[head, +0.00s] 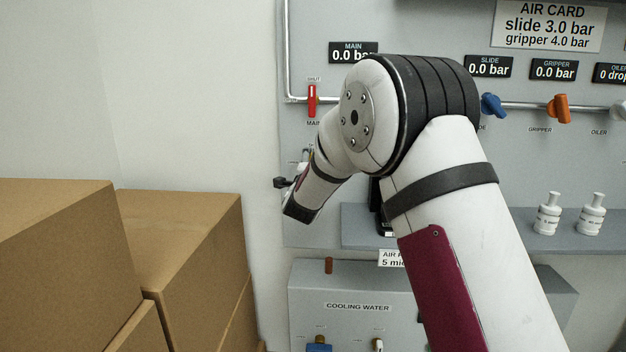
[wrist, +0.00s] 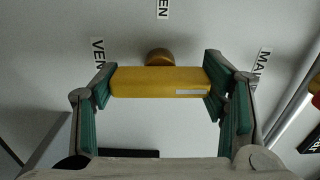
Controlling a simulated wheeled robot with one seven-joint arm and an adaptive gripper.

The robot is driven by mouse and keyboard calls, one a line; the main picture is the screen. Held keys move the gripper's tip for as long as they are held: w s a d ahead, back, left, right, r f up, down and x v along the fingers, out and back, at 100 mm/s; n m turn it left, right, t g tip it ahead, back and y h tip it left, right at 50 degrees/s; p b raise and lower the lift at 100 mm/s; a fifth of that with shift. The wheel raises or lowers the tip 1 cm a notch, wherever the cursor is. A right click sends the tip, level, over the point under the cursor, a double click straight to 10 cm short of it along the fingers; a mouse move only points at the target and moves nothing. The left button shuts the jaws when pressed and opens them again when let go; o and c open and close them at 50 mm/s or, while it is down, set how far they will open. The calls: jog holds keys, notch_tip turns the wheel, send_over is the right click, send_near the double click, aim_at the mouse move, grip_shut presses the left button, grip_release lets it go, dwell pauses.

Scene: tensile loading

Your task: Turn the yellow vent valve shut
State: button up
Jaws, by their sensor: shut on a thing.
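The yellow vent valve handle (wrist: 160,81) shows in the wrist view as a bar lying across the picture, with a round brass-coloured stem (wrist: 159,57) behind it on the grey panel. My gripper (wrist: 160,86) has its green-padded fingers at both ends of the bar, shut on it. Labels reading "VEN" stand left of the handle and above it, partly cut off. In the head view my arm reaches to the panel's left part, and my wrist hides the vent valve and most of the gripper.
A red main valve handle (head: 311,100) stands upright on the pipe above my wrist. Blue (head: 492,105) and orange (head: 559,109) knobs are further right. Cardboard boxes (head: 185,235) fill the lower left. A shelf with two white bottles (head: 548,214) is at the right.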

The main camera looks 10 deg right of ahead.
jog(key=shift+m+b, duration=0.3)
jog(key=shift+b, duration=0.05)
dwell(0.3)
jog(key=o, duration=1.2)
jog(key=shift+c, duration=0.2)
jog(key=v, duration=1.2)
